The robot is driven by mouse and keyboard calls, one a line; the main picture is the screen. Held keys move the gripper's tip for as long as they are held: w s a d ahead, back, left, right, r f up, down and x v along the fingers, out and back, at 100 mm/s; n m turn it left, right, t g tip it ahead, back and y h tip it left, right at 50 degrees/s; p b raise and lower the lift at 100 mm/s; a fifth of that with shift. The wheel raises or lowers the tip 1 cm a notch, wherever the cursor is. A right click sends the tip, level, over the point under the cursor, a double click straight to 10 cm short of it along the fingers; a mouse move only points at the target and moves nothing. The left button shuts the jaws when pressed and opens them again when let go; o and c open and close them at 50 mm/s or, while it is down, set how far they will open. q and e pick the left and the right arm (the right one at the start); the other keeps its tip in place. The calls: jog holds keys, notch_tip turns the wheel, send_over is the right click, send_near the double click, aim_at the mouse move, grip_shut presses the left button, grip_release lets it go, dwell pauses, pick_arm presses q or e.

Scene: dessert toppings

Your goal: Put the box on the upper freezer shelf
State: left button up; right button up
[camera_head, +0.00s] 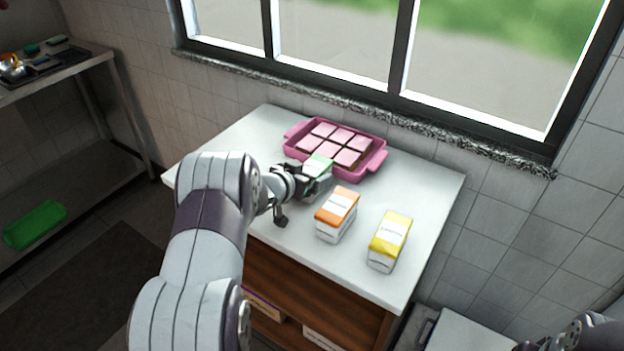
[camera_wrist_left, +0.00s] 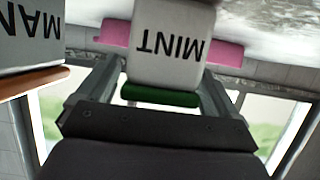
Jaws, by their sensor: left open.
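Three small cartons stand on the white counter (camera_head: 255,135): one with a green top (camera_head: 318,165), one with an orange top (camera_head: 338,203) and one with a yellow top (camera_head: 390,236). My left gripper (camera_head: 308,186) is at the green-topped carton. In the left wrist view this carton (camera_wrist_left: 170,45) reads MINT and stands between the two open fingers; I cannot tell whether they touch it. The orange-edged carton (camera_wrist_left: 30,40) is beside the left finger there. Part of my right arm shows at the bottom right; its jaws are not clear. I cannot make out a freezer shelf.
A pink tray (camera_head: 376,163) with pink-topped squares sits behind the cartons, close to the green one. A window is behind the counter. A metal rack (camera_head: 75,65) stands at the left. A pale unit with a dark handle (camera_head: 470,333) is at the lower right.

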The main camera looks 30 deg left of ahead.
pick_arm(q)
jog(key=shift+w+d+f, duration=0.1)
jog(key=shift+w+f, duration=0.05)
jog(key=shift+w, duration=0.35)
jog(key=c, duration=1.4)
